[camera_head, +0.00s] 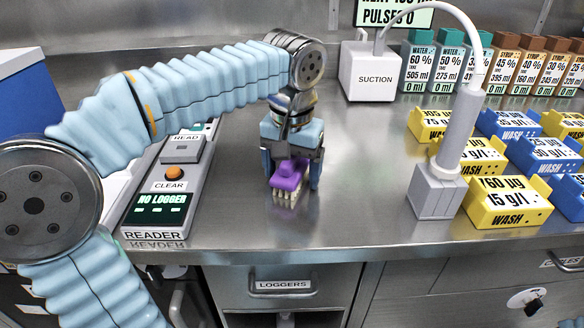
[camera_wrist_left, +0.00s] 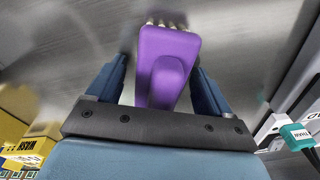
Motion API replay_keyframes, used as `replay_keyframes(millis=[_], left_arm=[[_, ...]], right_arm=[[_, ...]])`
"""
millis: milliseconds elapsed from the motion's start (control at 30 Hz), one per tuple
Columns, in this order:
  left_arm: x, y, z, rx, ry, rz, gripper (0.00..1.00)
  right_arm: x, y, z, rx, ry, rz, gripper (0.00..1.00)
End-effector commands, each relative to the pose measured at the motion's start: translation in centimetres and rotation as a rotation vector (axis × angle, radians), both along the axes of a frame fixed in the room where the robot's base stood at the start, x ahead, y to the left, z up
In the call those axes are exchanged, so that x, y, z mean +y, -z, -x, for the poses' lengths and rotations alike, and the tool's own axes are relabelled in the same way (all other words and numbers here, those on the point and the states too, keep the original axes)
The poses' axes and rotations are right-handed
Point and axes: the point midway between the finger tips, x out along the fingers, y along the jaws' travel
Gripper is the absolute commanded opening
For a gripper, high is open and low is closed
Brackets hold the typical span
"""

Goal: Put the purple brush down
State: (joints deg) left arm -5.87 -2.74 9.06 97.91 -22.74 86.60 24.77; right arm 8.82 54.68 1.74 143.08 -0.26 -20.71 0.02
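The purple brush (camera_head: 288,176) has pale bristles pointing down and appears to stand on the metal counter, near its front edge. In the left wrist view the brush (camera_wrist_left: 165,62) lies between the two fingers of my left gripper (camera_wrist_left: 160,75). A gap shows between the left finger and the brush; the right finger is close beside it, and contact there is unclear. In the head view my left gripper (camera_head: 292,178) points down around the brush, with its fingers spread apart. My right gripper is not in view.
A reader (camera_head: 160,214) showing "NO LOGGER" stands left of the brush. A suction device (camera_head: 368,72) is at the back, and a grey pump-like post (camera_head: 436,192) stands to the right. Yellow (camera_head: 506,203) and blue wash boxes fill the right side. The counter (camera_head: 350,190) between is clear.

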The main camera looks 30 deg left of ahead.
Motion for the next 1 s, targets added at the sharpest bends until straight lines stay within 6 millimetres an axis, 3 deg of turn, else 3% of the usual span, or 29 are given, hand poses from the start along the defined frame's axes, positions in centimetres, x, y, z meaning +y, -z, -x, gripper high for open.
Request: replay_keyframes(millis=[267, 700, 1000], left_arm=[[0.0, -0.9, 0.0, -0.001, 0.0, 0.0, 0.81], [-0.5, -10.2, 0.7, -0.002, 0.0, 0.001, 0.81], [-0.6, -12.3, 0.9, 0.0, 0.0, 0.001, 0.81]], right_arm=[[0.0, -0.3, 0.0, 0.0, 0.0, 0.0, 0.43], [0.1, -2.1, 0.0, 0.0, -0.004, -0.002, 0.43], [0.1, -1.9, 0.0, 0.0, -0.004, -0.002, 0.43]])
